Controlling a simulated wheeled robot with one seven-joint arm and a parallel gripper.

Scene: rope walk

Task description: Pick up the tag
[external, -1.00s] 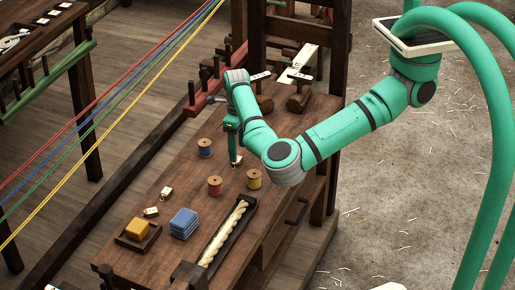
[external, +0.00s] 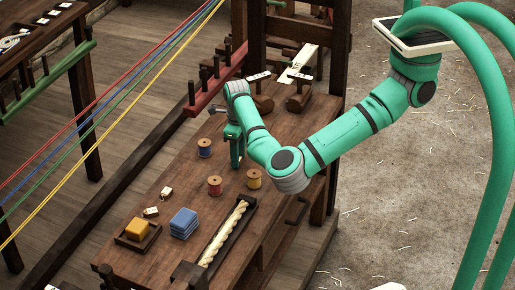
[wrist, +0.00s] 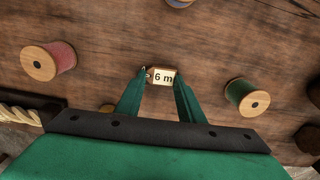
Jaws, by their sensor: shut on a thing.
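A small cream tag marked "6 m" (wrist: 162,76) is between my fingertips in the wrist view, over the wooden bench top. My gripper (wrist: 160,75) is shut on it, one green finger at each side. In the external view my gripper (external: 236,164) points down at the bench, between the spools and my forearm. The held tag is hidden there. Two other small pale tags, one (external: 166,191) and another (external: 151,211), lie on the bench nearer the front left.
A blue spool (external: 205,148), a red spool (external: 214,186) and a yellow spool (external: 254,178) stand close to my gripper. Coloured strands stretch along the left.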

